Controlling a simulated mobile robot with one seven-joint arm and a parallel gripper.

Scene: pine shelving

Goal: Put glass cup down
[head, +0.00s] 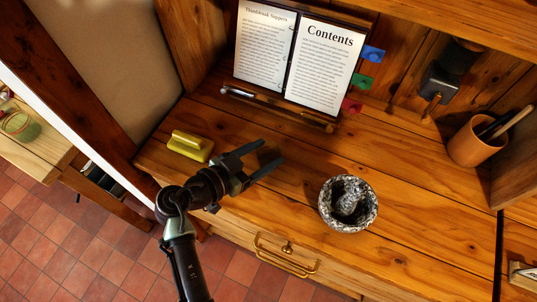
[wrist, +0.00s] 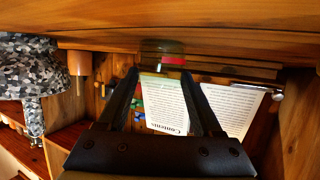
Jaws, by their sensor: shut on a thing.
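My gripper (head: 268,162) is over the left-middle part of the wooden counter, with its two fingers spread apart. In the wrist view my gripper (wrist: 158,78) has a see-through, greenish glass cup (wrist: 160,48) between its fingertips, and it is shut on the cup. The cup is hard to make out in the head view. I cannot tell whether its base touches the counter.
A yellow block-like object (head: 191,145) lies to the left. An open book (head: 300,60) stands behind, with pens before it. A clay pot (head: 472,144) is at right. The counter (head: 420,225) is clear at front right.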

